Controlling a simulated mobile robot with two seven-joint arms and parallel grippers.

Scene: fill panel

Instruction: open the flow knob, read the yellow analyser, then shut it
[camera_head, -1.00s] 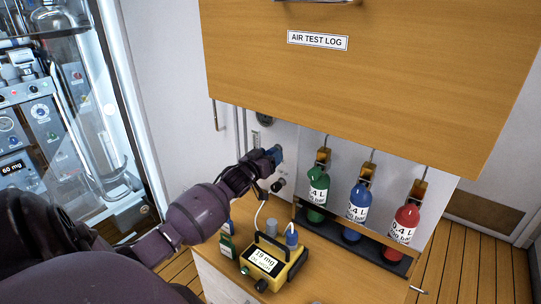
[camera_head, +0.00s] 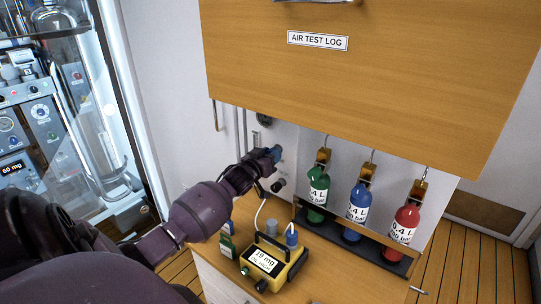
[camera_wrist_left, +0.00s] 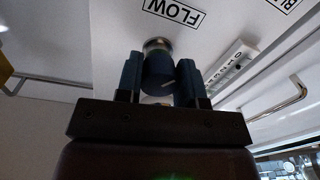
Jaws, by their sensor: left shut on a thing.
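My left gripper (camera_head: 274,155) reaches the panel on the back wall in the head view. In the left wrist view the left gripper (camera_wrist_left: 160,85) is shut on the blue flow knob (camera_wrist_left: 157,72), one finger on each side of it, below a FLOW label (camera_wrist_left: 174,14). In the head view the knob is mostly hidden by the gripper. My right gripper is not in view.
Green (camera_head: 317,190), blue (camera_head: 357,208) and red (camera_head: 403,225) bottles hang in a dark rack right of the analyser. A wooden AIR TEST LOG cabinet (camera_head: 380,75) overhangs the panel. A scale with a slot (camera_wrist_left: 230,65) is beside the knob. Glass-fronted equipment (camera_head: 75,120) stands left.

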